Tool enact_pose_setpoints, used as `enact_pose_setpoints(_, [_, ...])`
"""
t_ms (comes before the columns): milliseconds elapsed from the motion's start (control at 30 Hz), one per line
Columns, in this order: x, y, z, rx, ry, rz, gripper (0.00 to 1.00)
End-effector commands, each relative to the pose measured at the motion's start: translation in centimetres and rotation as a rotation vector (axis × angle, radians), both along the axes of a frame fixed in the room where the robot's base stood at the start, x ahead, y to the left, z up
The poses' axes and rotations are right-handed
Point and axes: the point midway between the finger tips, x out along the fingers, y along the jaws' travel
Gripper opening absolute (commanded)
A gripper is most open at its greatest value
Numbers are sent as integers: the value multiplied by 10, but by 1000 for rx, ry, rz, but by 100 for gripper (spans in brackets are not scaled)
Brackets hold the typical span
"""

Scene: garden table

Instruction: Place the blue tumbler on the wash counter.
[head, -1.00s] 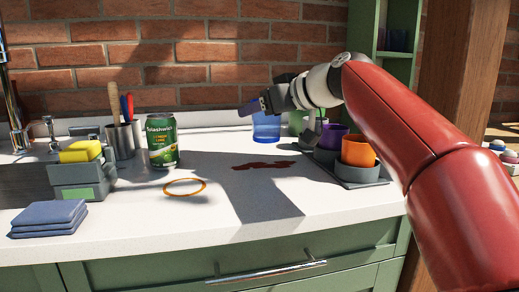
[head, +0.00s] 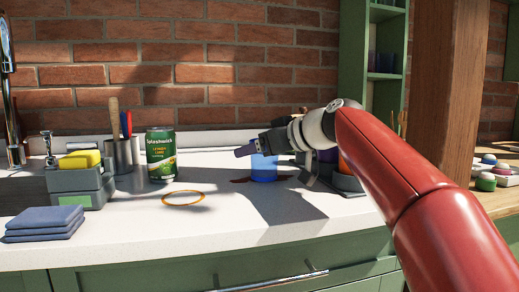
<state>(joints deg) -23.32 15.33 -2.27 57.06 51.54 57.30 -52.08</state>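The finger contact is hidden by the gripper. I cannot tell whether the tumbler's base touches the counter.
A grey tray (head: 347,184) with cups is close on the right, partly behind my arm. Folded blue cloths (head: 44,222) and a sponge caddy (head: 82,187) stand far left.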

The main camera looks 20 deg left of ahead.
Motion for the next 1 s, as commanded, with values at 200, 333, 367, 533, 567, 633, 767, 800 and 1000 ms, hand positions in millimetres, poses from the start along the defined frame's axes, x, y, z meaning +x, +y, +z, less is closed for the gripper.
enact_pose_setpoints(200, [0, 0, 0, 0, 0, 0, 80])
enact_pose_setpoints(333, [0, 0, 2, 0, 0, 0, 80])
enact_pose_setpoints(367, [0, 0, 4, 0, 0, 0, 80])
enact_pose_setpoints(533, [-9, -21, 11, 1, -3, -3, 80])
enact_pose_setpoints(567, [-11, -26, 13, 0, -4, -4, 80])
enact_pose_setpoints(633, [-17, -40, 18, 1, -3, -4, 80])
enact_pose_setpoints(767, [-29, -65, 28, 0, -3, -3, 80])
enact_pose_setpoints(800, [-31, -72, 31, 0, -2, -5, 80])
enact_pose_setpoints(1000, [-43, -95, 41, 0, -1, -2, 80])
